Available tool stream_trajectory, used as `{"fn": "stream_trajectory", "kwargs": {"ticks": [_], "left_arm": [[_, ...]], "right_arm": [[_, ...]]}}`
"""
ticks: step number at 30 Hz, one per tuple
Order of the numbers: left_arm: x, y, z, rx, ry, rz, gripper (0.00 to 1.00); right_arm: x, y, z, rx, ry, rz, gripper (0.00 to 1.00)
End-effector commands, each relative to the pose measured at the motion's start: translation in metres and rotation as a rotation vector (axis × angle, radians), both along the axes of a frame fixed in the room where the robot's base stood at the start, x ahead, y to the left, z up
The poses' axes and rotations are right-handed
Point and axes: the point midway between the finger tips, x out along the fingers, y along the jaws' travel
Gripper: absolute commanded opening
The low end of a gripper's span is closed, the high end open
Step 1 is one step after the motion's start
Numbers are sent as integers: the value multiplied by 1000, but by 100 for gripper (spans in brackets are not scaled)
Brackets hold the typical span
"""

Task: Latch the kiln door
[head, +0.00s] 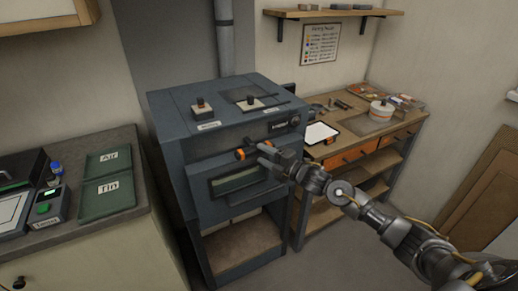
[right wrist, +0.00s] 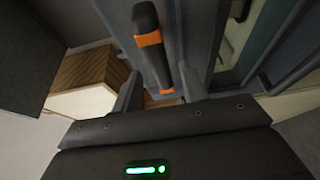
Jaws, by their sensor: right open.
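The blue-grey kiln (head: 175,115) stands in the middle of the head view. Its door (head: 200,195), with a long window (head: 238,180), is at the front and looks shut or nearly so; I cannot tell whether it is latched. A dark handle with orange bands (head: 240,154) sits along the door's top edge. My right gripper (head: 265,156) is open right at this handle. In the right wrist view the handle (right wrist: 147,40) runs down toward the space between the two open fingers (right wrist: 160,90); contact is unclear. My left gripper is not in view.
A wooden workbench (head: 350,150) with a white-screened tablet (head: 321,133) and a pot (head: 381,110) stands right of the kiln. A counter (head: 90,225) with green trays (head: 108,162) is at the left. Two small knobbed pieces (head: 202,110) sit on the kiln top.

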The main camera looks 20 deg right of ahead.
Motion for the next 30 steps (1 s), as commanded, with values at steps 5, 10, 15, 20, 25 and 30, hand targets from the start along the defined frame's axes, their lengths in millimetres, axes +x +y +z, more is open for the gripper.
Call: {"fn": "stream_trajectory", "kwargs": {"ticks": [5,10,15,20,25,30], "left_arm": [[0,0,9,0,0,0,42],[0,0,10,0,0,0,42],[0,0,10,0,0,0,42],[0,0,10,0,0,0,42],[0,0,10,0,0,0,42],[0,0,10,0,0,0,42]], "right_arm": [[19,9,2,2,0,-1,44],[25,12,0,0,0,-1,44],[25,12,-1,0,0,0,44],[25,12,-1,0,0,0,31],[24,12,-1,0,0,0,8],[24,12,-1,0,0,0,0]]}}
